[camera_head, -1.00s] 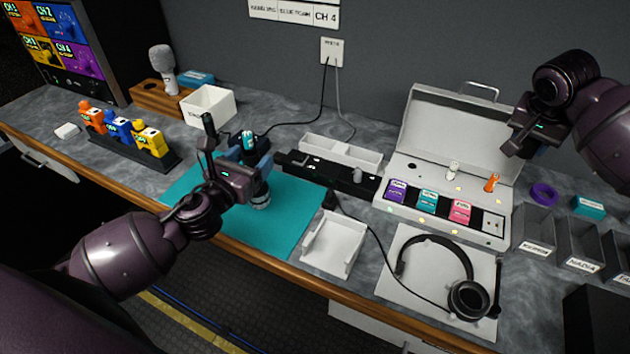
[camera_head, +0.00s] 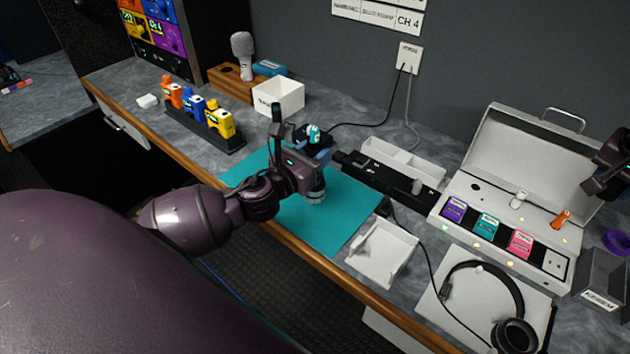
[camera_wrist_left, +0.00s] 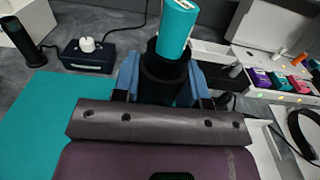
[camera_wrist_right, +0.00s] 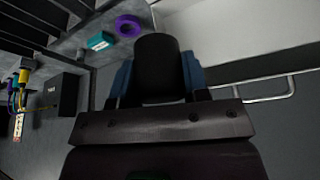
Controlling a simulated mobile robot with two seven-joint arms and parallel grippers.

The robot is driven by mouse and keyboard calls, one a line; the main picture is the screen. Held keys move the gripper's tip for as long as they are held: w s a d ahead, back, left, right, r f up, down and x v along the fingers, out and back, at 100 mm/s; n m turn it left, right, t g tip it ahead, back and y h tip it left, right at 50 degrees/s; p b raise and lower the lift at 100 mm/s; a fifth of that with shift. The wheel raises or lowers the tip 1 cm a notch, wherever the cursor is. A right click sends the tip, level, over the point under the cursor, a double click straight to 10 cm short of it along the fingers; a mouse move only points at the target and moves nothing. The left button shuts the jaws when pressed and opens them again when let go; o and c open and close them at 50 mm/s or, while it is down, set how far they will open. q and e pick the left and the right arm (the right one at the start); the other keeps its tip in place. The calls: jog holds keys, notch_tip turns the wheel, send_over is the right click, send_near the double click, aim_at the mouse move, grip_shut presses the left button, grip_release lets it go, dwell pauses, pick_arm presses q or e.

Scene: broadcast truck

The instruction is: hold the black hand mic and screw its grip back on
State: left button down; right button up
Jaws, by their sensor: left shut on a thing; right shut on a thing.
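The black hand mic (camera_wrist_left: 160,75) is upright in my left gripper (camera_wrist_left: 165,88). A teal battery-like piece (camera_wrist_left: 177,28) sticks out of its open top; it also shows in the head view (camera_head: 314,134). A silvery mic end (camera_head: 317,195) points down over the teal mat (camera_head: 345,222). Whether it touches the mat I cannot tell. My right gripper (camera_wrist_right: 158,82) is shut on a plain black cylinder, apparently the grip (camera_wrist_right: 158,60). That gripper is far from the mic, at the right edge of the head view, above the open case (camera_head: 520,160).
A white tray (camera_head: 383,252) and headset (camera_head: 482,292) lie right of the mat. A black strip (camera_head: 425,192) and white divided tray (camera_head: 405,160) stand behind. A white bin (camera_head: 280,97), colored packs and another mic (camera_head: 243,50) are at left.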

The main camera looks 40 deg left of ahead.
aim_at(315, 129)
pick_arm(q)
jog(key=shift+r, duration=0.2)
